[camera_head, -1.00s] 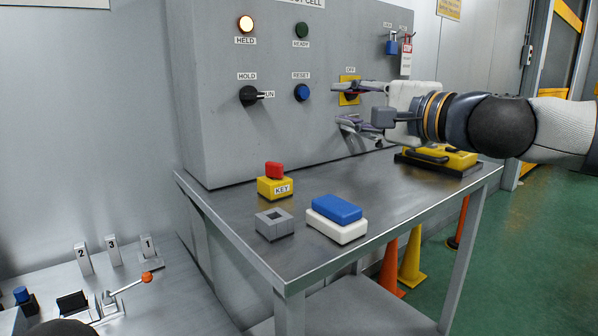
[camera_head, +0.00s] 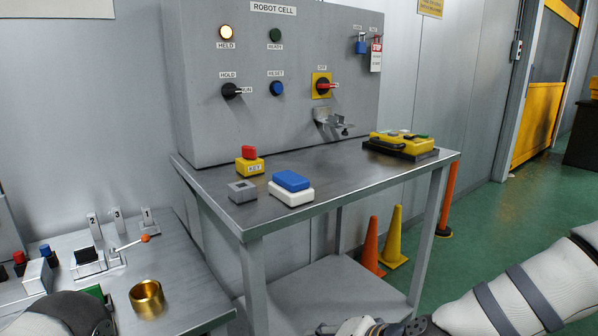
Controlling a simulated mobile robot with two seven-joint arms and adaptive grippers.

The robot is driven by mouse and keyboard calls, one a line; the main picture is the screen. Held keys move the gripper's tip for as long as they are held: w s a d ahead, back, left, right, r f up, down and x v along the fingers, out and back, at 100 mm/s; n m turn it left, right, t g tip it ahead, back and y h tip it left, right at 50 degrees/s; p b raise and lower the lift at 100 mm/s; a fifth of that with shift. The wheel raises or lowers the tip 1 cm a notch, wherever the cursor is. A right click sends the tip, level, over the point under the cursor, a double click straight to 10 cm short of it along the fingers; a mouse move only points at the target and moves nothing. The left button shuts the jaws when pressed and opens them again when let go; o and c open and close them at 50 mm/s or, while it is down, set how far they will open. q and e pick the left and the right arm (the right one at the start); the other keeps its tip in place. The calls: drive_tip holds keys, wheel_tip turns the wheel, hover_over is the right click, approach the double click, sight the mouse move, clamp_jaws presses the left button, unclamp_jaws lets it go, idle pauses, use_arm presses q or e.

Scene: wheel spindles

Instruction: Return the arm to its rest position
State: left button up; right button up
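My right arm (camera_head: 510,295) lies low at the bottom right, clear of the panel and the table. Its gripper (camera_head: 340,328) is at the bottom edge, mostly cut off, in front of the table's lower shelf; its fingers cannot be read. A dark rounded part of my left arm (camera_head: 62,314) shows at the bottom left; the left gripper is out of view. The grey ROBOT CELL panel (camera_head: 270,120) stands at the back, with a red rotary handle (camera_head: 325,88) on a yellow plate and a metal bracket (camera_head: 332,121) below it.
The metal table (camera_head: 340,178) carries a yellow pendant (camera_head: 401,143), a blue-and-white block (camera_head: 291,190), a yellow KEY box (camera_head: 250,166) and a grey socket (camera_head: 242,192). Orange (camera_head: 372,248) and yellow (camera_head: 394,240) cones stand behind the table.

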drive_tip(key=s+d+f+n+g+h+p, duration=0.1)
drive_tip(key=s+d+f+n+g+h, duration=0.15)
drive_tip(key=s+f, duration=0.65)
drive_tip(key=s+d+f+n+g+h, duration=0.1)
drive_tip(key=s+d+f+g, duration=0.3)
drive_tip(key=s, duration=0.8)
use_arm(q)
drive_tip(key=shift+t, duration=0.6)
drive_tip(key=w+r+p, duration=0.1)
drive_tip(key=w+r, duration=0.1)
drive_tip(key=r, duration=0.1)
drive_tip(key=shift+w, duration=0.4)
use_arm(e)
drive_tip(key=s+d+n+g+h, duration=0.1)
drive_tip(key=s+d, duration=0.5)
drive_tip(key=s, duration=0.3)
drive_tip(key=s+d+f+n+g+h, duration=0.1)
drive_tip(key=s+d+n+h, duration=0.1)
drive_tip(key=s+d, duration=0.4)
drive_tip(key=s, duration=0.4)
